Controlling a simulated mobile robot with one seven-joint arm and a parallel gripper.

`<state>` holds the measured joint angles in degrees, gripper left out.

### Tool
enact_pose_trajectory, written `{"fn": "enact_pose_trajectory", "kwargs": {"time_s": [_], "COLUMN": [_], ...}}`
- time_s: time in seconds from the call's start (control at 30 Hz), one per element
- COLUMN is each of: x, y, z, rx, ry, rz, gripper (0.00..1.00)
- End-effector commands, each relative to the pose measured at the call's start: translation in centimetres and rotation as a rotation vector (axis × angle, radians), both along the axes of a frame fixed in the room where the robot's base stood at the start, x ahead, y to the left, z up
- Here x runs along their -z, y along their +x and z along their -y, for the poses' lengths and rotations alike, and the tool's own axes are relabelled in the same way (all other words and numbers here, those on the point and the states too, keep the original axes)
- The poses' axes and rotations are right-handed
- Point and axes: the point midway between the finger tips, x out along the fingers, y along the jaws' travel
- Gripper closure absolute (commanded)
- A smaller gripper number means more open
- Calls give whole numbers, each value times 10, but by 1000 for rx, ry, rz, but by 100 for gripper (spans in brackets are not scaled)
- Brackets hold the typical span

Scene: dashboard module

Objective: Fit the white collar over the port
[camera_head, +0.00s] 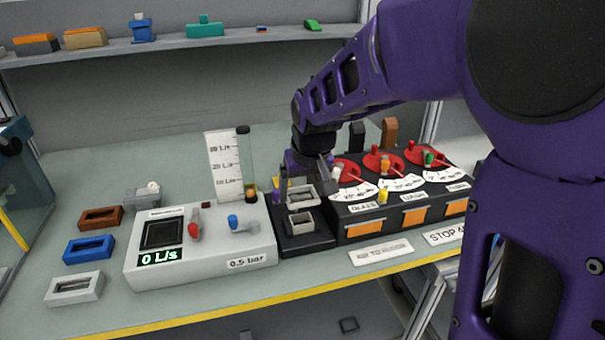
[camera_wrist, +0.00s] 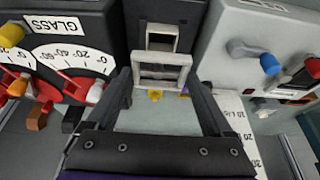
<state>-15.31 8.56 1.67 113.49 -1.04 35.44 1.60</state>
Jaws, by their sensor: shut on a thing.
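My gripper (camera_head: 299,186) is shut on the white collar (camera_head: 301,205), a hollow rectangular frame. In the wrist view my fingers (camera_wrist: 163,80) grip the collar (camera_wrist: 163,84) at its two sides, with its opening clear. The port (camera_head: 302,232) is a grey rectangular tube with a dark opening on a black base. In the wrist view the port (camera_wrist: 163,28) shows just beyond the collar, partly overlapped by its upper edge. The collar looks held above and behind the port, not around it; the exact gap cannot be told.
A black panel with red dials (camera_head: 383,162) stands close to the right of the port. A white box (camera_head: 200,268) with levers stands close to the left, with a flow tube (camera_head: 247,160) behind. Brown (camera_head: 101,217), blue (camera_head: 89,249) and white slotted blocks (camera_head: 75,289) lie far left.

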Motion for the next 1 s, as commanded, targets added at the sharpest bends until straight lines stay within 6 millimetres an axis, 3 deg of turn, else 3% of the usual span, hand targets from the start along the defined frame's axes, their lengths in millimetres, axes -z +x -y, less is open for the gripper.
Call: {"fn": "enact_pose_trajectory", "kwargs": {"time_s": [0.4,1.0], "x": [41,43], "y": [0,0], "z": [0,0], "rx": [0,0], "ry": [0,0], "rz": [-1,0], "gripper": [65,65]}}
